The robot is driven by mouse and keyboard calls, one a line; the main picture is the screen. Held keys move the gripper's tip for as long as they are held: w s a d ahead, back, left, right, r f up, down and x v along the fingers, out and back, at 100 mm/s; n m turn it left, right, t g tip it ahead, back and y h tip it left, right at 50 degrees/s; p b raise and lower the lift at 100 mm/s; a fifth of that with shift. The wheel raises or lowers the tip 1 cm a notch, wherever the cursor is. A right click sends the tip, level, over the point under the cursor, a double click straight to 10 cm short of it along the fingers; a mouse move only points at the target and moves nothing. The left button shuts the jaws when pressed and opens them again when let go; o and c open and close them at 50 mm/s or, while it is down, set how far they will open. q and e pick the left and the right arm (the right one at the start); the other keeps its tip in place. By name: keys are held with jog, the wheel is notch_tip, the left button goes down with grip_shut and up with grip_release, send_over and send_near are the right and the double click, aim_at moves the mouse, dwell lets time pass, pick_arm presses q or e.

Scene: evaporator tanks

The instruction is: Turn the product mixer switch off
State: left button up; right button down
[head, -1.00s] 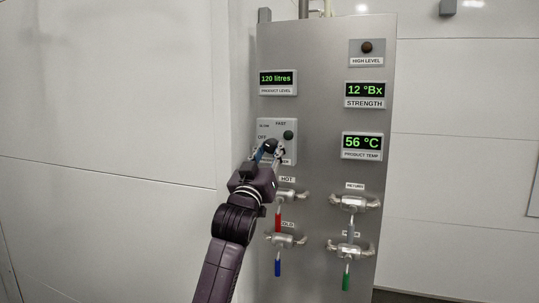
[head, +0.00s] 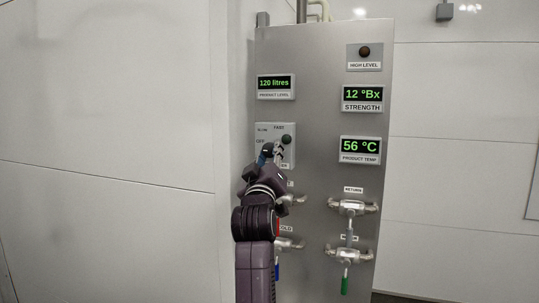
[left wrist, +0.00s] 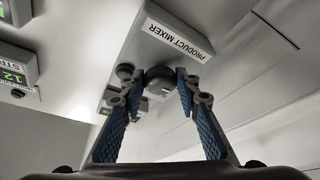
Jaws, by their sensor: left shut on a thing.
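The product mixer panel (head: 289,157) is a grey plate on the steel cabinet, with OFF, SLOW and FAST labels. It shows upside down in the left wrist view, with its PRODUCT MIXER label (left wrist: 175,42). The dark round switch knob (left wrist: 158,77) sits between the blue-padded fingers of my left gripper (left wrist: 157,84), which is shut on it. In the head view my left gripper (head: 270,152) covers much of the knob and the panel's lower part. I cannot read which label the knob points to. My right gripper is in neither view.
A dark round lamp (head: 287,139) is on the mixer panel beside the knob. Below, valves with a red handle (head: 278,226), a blue handle (head: 277,271) and a green handle (head: 345,285) stick out, partly behind my left arm. Displays fill the upper cabinet.

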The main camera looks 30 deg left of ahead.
pick_arm(q)
jog(key=o, duration=1.1)
jog(key=shift+o, duration=0.2)
jog(key=shift+s, duration=0.1)
jog(key=v, duration=1.2)
